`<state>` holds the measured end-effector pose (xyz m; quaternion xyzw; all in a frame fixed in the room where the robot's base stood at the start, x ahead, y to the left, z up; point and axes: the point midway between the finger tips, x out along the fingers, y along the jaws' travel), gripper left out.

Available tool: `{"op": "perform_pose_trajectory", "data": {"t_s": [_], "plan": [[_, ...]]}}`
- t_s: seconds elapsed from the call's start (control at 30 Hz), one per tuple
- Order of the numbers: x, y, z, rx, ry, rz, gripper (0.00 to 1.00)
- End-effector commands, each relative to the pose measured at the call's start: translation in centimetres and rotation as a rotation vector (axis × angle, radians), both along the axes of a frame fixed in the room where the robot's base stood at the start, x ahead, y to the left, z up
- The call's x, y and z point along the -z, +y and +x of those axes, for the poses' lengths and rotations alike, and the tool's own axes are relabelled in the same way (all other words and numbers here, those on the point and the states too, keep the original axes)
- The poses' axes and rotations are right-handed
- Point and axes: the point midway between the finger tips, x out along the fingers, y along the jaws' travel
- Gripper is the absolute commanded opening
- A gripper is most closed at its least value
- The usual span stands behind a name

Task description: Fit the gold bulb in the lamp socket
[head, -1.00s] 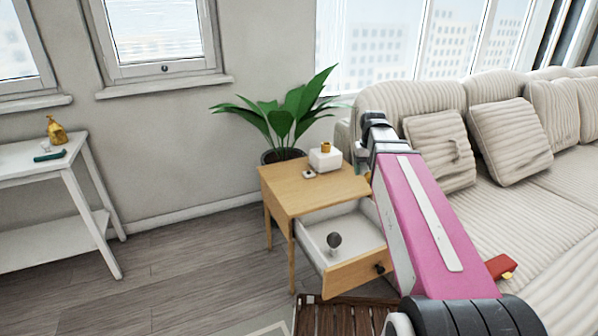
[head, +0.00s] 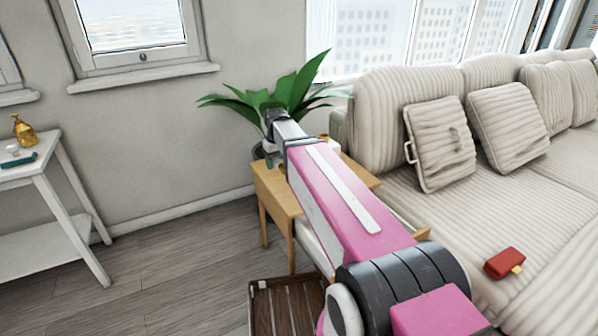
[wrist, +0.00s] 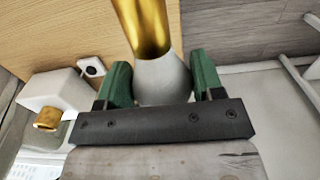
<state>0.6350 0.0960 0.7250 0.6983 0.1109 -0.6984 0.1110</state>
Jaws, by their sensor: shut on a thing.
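The gold bulb (wrist: 145,28) is in my gripper (wrist: 163,82), seen in the wrist view. The green fingers are shut on its pale rounded part, and its gold part points toward the picture's top. The lamp base is a white block with a gold socket (wrist: 47,118), left of my gripper in the wrist view. In the head view the white lamp base (head: 332,147) stands on the wooden side table (head: 270,190), partly hidden by my arm. The gripper's fingers and the bulb are not clear there.
A small white piece with a dark spot (wrist: 91,67) lies beside the lamp. A potted plant (head: 285,90) stands behind the side table. The table's open drawer is mostly behind my arm. A sofa (head: 400,100) with a red object (head: 504,263) is right; a white table (head: 45,172) is left.

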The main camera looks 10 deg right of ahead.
Motion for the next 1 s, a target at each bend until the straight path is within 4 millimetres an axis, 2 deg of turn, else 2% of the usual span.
{"op": "perform_pose_trajectory", "data": {"t_s": [0.53,0.83,1.0], "plan": [[6.0,-7.5,6.7,0.002,0.001,0.0,0.38],[7.2,-8.5,7.4,0.0,0.001,0.0,0.38],[9.3,-8.5,7.3,0.0,0.002,0.0,0.38]]}}
